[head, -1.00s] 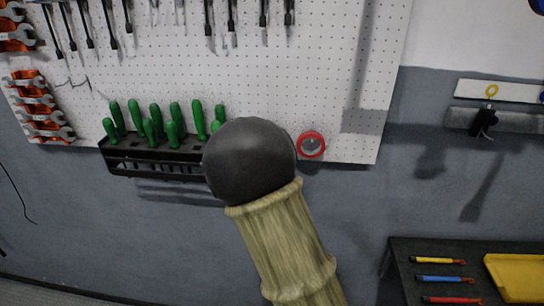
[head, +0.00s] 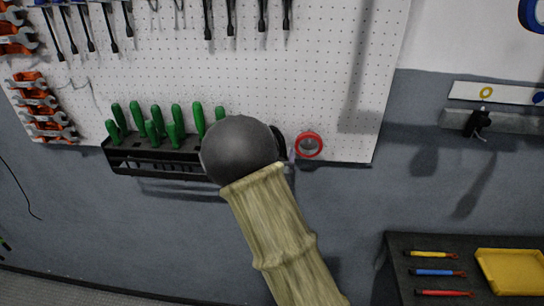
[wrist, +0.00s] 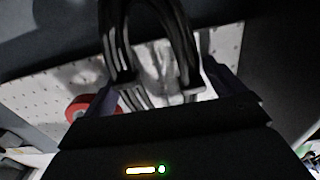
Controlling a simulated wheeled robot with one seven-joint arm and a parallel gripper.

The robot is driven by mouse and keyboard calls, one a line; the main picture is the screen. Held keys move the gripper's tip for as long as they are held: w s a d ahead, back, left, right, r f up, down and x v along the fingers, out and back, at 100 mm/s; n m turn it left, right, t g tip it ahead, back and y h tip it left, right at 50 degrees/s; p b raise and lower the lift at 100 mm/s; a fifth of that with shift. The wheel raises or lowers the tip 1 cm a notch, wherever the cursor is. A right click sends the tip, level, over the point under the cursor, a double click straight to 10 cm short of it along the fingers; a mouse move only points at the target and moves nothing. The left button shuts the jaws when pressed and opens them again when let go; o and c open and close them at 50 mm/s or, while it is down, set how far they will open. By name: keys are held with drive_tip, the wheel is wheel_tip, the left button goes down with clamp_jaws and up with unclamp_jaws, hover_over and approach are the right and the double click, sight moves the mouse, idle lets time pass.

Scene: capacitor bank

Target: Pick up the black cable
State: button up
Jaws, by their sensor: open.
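The black cable (wrist: 183,42) shows in the wrist view as a looped bundle of dark strands, hanging in front of the pegboard. My gripper (wrist: 160,86) is open, with one finger on each side of the lower part of the loops. The cable lies between the fingers or just beyond them; the dark, blurred picture does not show whether they touch. In the head view my arm hides the gripper and most of the cable. A dark curved edge (head: 280,142) shows just right of my round arm joint; I cannot tell if it is cable or gripper.
A red tape roll (head: 308,144) is on the white pegboard (head: 330,60), right of my arm; it also shows in the wrist view (wrist: 78,107). A black rack (head: 150,158) of green-handled tools is to the left. A dark table (head: 400,265) with a yellow tray (head: 512,270) stands lower right.

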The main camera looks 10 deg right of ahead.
drive_tip(key=c, duration=1)
drive_tip(key=shift+r+b, duration=0.1)
drive_tip(key=shift+b, duration=0.3)
drive_tip(key=shift+s+a+r+b, duration=0.1)
drive_tip(key=shift+r+b, duration=0.05)
drive_tip(key=shift+b, duration=0.2)
wheel_tip(320, 180, up, 6)
drive_tip(key=b, duration=0.2)
drive_tip(key=shift+b, duration=0.35)
drive_tip(key=b+v, duration=0.1)
drive_tip(key=v, duration=0.5)
drive_tip(key=b+v, duration=0.2)
drive_tip(key=v, duration=0.5)
drive_tip(key=b+v, duration=0.2)
drive_tip(key=v, duration=0.4)
drive_tip(key=shift+s+r, duration=0.3)
drive_tip(key=shift+s, duration=0.05)
